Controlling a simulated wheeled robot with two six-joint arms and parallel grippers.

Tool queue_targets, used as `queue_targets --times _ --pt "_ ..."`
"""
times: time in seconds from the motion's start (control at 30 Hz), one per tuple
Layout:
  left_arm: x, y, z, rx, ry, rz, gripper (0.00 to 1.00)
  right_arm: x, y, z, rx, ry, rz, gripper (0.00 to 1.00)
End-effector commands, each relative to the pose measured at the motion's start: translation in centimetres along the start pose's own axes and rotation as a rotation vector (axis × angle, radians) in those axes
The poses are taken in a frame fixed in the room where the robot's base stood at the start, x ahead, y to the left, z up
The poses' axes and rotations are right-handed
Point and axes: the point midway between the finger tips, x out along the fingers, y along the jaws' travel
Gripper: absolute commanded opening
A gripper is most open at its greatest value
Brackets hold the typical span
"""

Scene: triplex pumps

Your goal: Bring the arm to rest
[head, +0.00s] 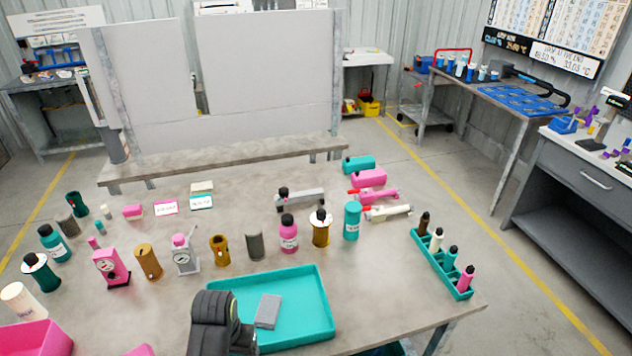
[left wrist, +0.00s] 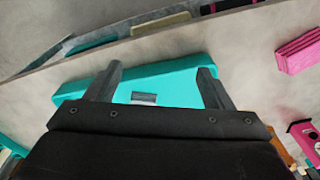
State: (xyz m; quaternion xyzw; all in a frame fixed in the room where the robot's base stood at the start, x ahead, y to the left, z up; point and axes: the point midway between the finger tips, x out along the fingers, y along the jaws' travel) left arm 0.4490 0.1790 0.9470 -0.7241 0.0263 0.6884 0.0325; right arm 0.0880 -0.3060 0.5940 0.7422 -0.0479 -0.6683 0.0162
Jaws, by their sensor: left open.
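My left arm shows as a dark, bulky shape at the bottom of the head view, over the front left part of the teal tray (head: 305,328). Its fingertips are hidden there. In the left wrist view my left gripper (left wrist: 160,72) is open, its two grey fingers wide apart with nothing between them. Beyond the fingers lie the teal tray (left wrist: 180,82) and a grey block (left wrist: 144,99) in it. The grey block (head: 268,310) also lies in the tray in the head view, just right of my arm. My right gripper is not in view.
Bottles, gauges and cylinders stand in a row behind the tray, including a pink bottle (head: 288,236) and a pink gauge (head: 109,266). A teal rack (head: 440,264) of small bottles stands right. A pink bin (head: 35,340) is front left.

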Motion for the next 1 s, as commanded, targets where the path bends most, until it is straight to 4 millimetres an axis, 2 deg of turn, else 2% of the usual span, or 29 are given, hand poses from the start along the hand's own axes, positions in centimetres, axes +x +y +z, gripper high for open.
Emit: queue_targets --times 0.27,0.4,0.5,0.7,1.0 --pt "0.7 -4.3 5.8 -0.076 0.064 -0.037 0.75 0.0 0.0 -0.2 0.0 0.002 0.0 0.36" --pt "0.0 -7.2 10.7 -0.114 0.12 -0.075 0.75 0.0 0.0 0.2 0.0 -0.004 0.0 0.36" --pt "-1.1 -8.6 13.7 -0.129 0.158 -0.099 0.75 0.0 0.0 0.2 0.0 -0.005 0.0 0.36" --pt "-3.2 -10.0 17.7 -0.136 0.211 -0.131 0.75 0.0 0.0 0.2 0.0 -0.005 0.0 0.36" --pt "-6.4 -10.8 21.8 -0.126 0.267 -0.159 0.75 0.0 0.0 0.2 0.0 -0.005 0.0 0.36"
